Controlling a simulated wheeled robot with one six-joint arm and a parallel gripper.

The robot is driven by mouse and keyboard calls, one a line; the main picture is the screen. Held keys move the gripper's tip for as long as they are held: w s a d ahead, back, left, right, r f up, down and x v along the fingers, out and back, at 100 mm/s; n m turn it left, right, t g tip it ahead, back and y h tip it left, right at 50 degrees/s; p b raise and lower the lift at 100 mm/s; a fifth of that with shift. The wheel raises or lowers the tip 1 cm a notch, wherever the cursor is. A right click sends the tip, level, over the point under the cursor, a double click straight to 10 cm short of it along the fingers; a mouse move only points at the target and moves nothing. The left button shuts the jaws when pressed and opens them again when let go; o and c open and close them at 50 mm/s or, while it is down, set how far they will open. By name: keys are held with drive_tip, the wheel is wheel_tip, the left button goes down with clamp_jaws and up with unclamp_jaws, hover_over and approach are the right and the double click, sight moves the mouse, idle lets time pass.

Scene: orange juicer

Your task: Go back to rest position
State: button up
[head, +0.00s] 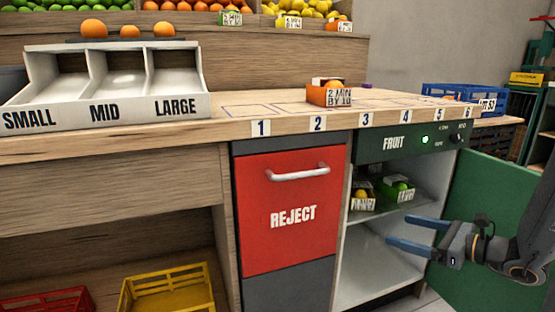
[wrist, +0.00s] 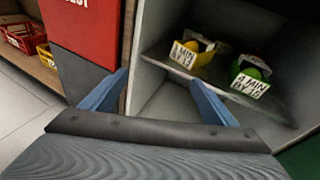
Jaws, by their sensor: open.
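My gripper (head: 412,234) is at the lower right of the head view, in front of the open fruit cabinet (head: 376,262). Its two blue fingers are apart with nothing between them. In the wrist view the fingers (wrist: 158,100) point toward the cabinet's lower space. On the cabinet shelf sit a box with a yellow fruit (head: 362,194) and a green box with a green fruit (head: 398,189). Both boxes also show in the wrist view, the yellow one (wrist: 190,54) left of the green one (wrist: 248,80). The green cabinet door (head: 490,200) stands open behind my arm.
A red REJECT door (head: 288,212) is left of the cabinet. Yellow (head: 165,300) and red crates (head: 48,303) sit low at left.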

drive_tip(key=s+a+f+n+g, duration=0.2)
drive_tip(key=s+a+n+g, duration=0.5)
drive_tip(key=a, duration=0.5)
drive_tip(key=s+a+f+n+g+h, duration=0.3)
drive_tip(key=s+n+g+h, duration=0.25)
drive_tip(key=s+n, duration=0.5)
drive_tip(key=s+a+r+n+h, duration=0.1)
drive_tip(key=s+a+r+n, duration=0.6)
drive_tip(key=a, duration=0.4)
drive_tip(key=s+a+r+n+h, duration=0.1)
drive_tip(key=s+a+r+n, duration=0.5)
drive_tip(key=s+a+n, duration=0.3)
drive_tip(key=d+r+m+h+p, duration=0.1)
drive_tip(key=d+r+m+p, duration=0.2)
drive_tip(key=d+r+p, duration=0.6)
drive_tip(key=w+d+r+m+h+p, duration=0.1)
drive_tip(key=d+r+m+p, duration=0.2)
drive_tip(key=d+r+p, duration=0.7)
wheel_tip(320, 180, up, 7)
drive_tip(key=p, duration=1.7)
drive_tip(key=shift+w+d+m+t, duration=0.25)
drive_tip(key=shift+m+t, duration=0.1)
